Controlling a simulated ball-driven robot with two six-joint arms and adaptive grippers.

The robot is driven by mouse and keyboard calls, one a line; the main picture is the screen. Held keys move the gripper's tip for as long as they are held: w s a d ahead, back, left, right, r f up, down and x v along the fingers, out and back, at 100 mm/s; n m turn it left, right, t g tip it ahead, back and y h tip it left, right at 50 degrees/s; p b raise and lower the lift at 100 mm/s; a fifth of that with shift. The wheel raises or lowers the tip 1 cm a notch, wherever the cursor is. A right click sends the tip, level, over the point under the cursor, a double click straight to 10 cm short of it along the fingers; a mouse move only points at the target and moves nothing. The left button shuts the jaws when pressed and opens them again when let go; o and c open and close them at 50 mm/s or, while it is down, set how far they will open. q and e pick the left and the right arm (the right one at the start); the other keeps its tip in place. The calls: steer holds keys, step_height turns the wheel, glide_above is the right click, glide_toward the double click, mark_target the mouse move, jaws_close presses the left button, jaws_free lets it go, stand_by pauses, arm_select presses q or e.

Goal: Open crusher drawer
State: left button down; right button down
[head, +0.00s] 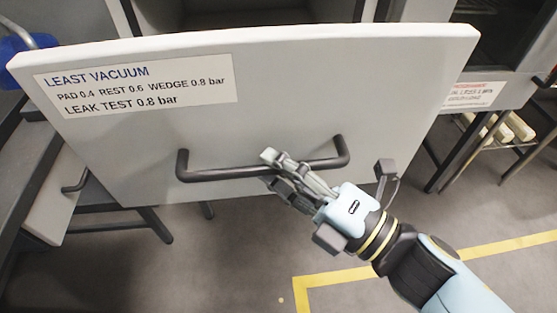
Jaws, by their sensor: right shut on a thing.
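A large pale grey drawer front (300,95) fills the middle of the head view. It carries a label about vacuum and leak test values at its upper left. A dark bar handle (222,173) runs across its lower part. My right gripper (275,166) comes in from the lower right and is shut on the handle near its middle. The fingers cover part of the bar. The space behind the drawer front is hidden, so how far the drawer stands out cannot be told. My left gripper is not in view.
A smaller grey front (52,196) with a dark handle is at the lower left. Table legs (152,222) stand below the drawer. A shelf with pale rolls (505,127) is at the right. Grey floor with a yellow line (345,275) is open in front.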

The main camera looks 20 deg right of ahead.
steer(key=c, duration=1.3)
jaws_free()
steer(key=v, duration=1.2)
steer(key=shift+r, duration=0.15)
steer(key=shift+w, duration=0.1)
